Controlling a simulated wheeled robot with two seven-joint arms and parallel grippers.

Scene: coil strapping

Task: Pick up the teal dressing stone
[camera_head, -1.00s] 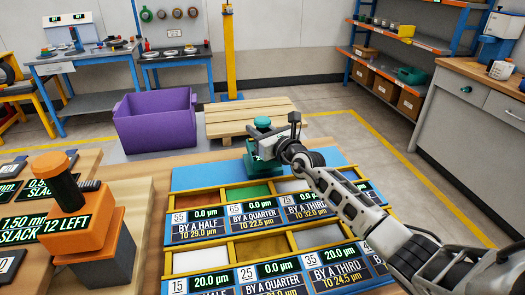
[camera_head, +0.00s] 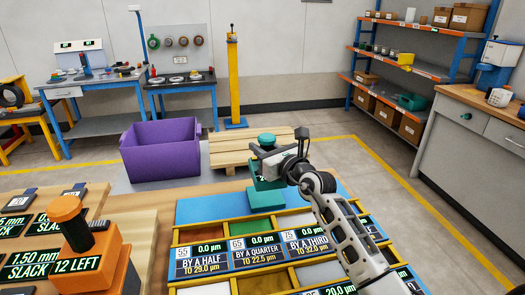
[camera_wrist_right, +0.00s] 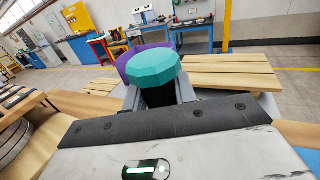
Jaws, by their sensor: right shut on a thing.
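The teal dressing stone (camera_head: 265,199) is upright at the back of the partitioned tray (camera_head: 205,209), over its blue rear strip. It has a wide teal base, a dark neck and a faceted teal knob; the knob also shows in the right wrist view (camera_wrist_right: 152,66). My right gripper (camera_head: 272,164) reaches in from the right and is shut around the neck, below the knob. In the wrist view the jaws sit on both sides of the neck. The head view does not show clearly whether the base is clear of the strip. My left gripper is not in view.
An orange stone (camera_head: 88,255) of like shape stands at the left on the wooden table, beside several slack labels. A purple bin (camera_head: 160,152) and a wooden pallet (camera_head: 225,153) lie behind the tray. A grey cabinet (camera_head: 470,140) stands at the right.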

